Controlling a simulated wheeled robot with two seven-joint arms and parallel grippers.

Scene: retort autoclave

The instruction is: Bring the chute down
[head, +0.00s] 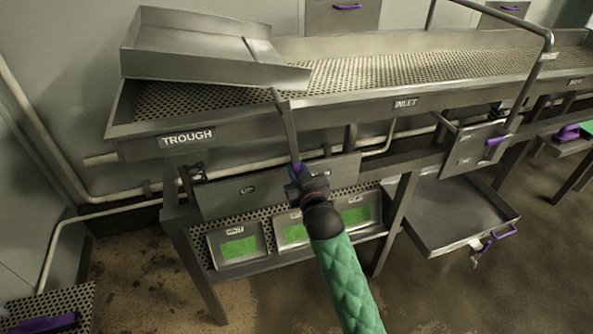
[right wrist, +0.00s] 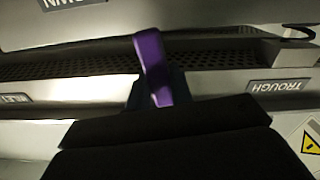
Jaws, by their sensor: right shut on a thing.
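The grey metal chute (head: 195,48) sits over the left end of the perforated trough (head: 125,128). Its narrow lip points right, close above the trough mesh; I cannot tell if it touches. A thin grey lever arm (head: 287,125) runs down from near the lip. My right gripper (head: 297,172) is shut on the lever's purple handle, which shows in the right wrist view (right wrist: 152,65). The gripper is in front of a plate marked UP (head: 228,197). In the right wrist view, an upside-down, cut-off label (right wrist: 70,3) seems to read DOWN. My left gripper is not in view.
Green-faced trays (head: 240,247) stand on the perforated shelf below. A grey tray (head: 460,205) with a purple handle is at the right. The floor at front right is clear.

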